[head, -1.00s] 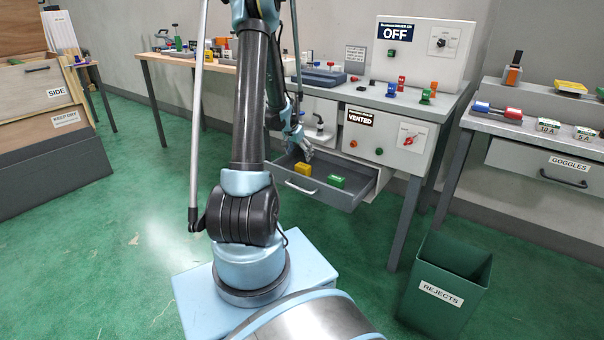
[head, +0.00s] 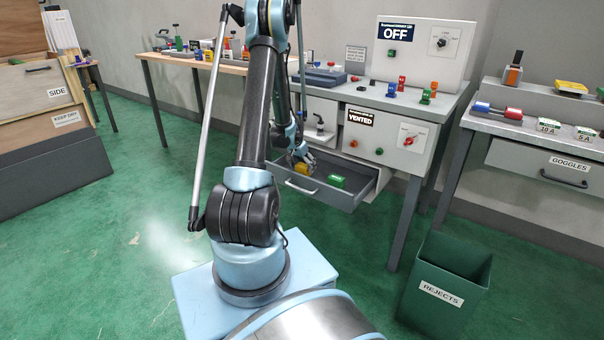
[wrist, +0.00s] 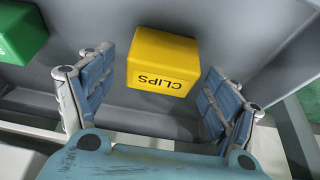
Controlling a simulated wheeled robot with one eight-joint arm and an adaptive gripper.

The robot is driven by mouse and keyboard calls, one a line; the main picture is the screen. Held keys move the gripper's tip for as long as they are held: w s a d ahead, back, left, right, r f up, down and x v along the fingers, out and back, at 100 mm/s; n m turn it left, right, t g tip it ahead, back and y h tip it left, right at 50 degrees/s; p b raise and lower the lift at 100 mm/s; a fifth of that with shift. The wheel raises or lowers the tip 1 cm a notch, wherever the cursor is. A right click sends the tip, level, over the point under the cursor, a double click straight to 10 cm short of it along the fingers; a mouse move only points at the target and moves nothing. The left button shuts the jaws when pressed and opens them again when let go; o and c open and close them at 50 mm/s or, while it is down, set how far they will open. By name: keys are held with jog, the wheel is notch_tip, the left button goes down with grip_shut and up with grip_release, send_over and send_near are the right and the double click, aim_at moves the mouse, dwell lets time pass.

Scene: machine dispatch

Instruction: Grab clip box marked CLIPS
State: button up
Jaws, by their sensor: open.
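The yellow clip box (wrist: 162,62) lies in the open drawer, its CLIPS lettering upside down in the wrist view. It also shows in the head view (head: 304,170), partly hidden by my gripper. My gripper (wrist: 158,98) is open, with one finger on each side of the box's near end in the picture. The fingers look apart from the box, with a gap on both sides. In the head view my gripper (head: 301,158) is down at the drawer (head: 350,199), just above the box.
A green box (head: 336,181) lies in the same drawer, and it shows at the upper left of the wrist view (wrist: 18,32). The drawer's walls surround both boxes. A green REJECTS bin (head: 445,285) stands on the floor to the right.

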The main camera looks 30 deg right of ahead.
jog(key=shift+d+f, duration=0.15)
jog(key=shift+f, duration=0.25)
jog(key=shift+c, duration=0.6)
jog(key=c, duration=1)
jog(key=shift+c, duration=0.2)
jog(key=shift+r, duration=0.1)
